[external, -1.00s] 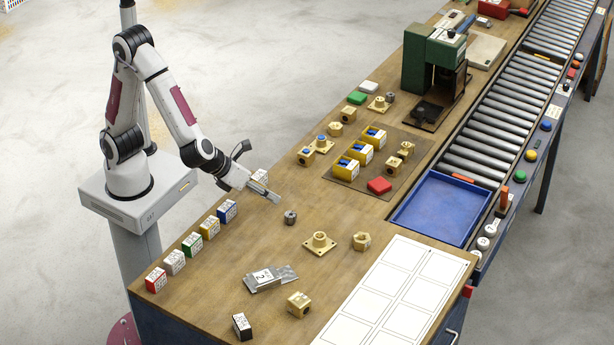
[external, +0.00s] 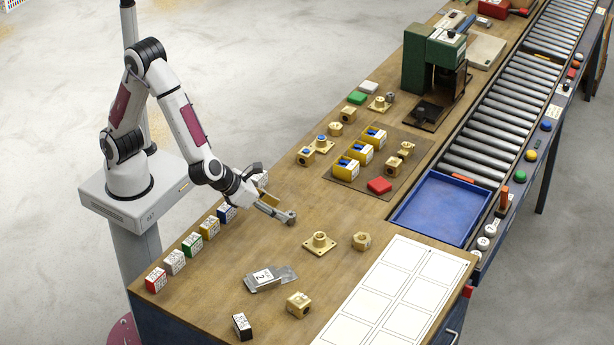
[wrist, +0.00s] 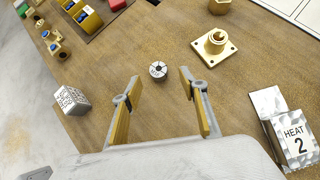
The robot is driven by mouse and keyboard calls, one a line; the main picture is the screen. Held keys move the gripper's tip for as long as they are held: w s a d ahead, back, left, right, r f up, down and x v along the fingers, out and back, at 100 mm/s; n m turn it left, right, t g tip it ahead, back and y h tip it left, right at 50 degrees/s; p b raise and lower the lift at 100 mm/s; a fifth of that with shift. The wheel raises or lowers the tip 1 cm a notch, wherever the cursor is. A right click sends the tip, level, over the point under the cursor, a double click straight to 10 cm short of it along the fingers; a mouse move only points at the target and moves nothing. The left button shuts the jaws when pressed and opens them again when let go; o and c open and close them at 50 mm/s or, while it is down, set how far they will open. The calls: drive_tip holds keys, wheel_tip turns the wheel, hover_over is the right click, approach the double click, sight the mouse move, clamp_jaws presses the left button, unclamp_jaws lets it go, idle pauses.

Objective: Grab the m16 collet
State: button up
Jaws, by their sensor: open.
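In the wrist view the collet (wrist: 157,71) stands on the wooden table just ahead of and between my fingertips. In the external view the collet (external: 291,218) shows at the tip of my gripper, partly hidden by it. My gripper (wrist: 155,87) is open, its two fingers standing apart on either side, with nothing held. In the external view my gripper (external: 277,211) is low over the table, pointing right. Contact with the collet cannot be told.
A brass flange (wrist: 214,46) lies to the right of the collet, with a brass nut (external: 361,241) beyond it. A white labelled box (wrist: 71,100) stands left of my fingers. The wood around the collet is clear.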

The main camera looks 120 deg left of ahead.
sight(290, 214)
drive_tip(key=shift+w+a+f, duration=0.25)
drive_tip(key=shift+a+f, duration=0.05)
drive_tip(key=shift+f, duration=0.1)
drive_tip(key=shift+a, duration=0.1)
drive_tip(key=shift+x, duration=2.55)
drive_tip(key=shift+a, duration=0.1)
clamp_jaws()
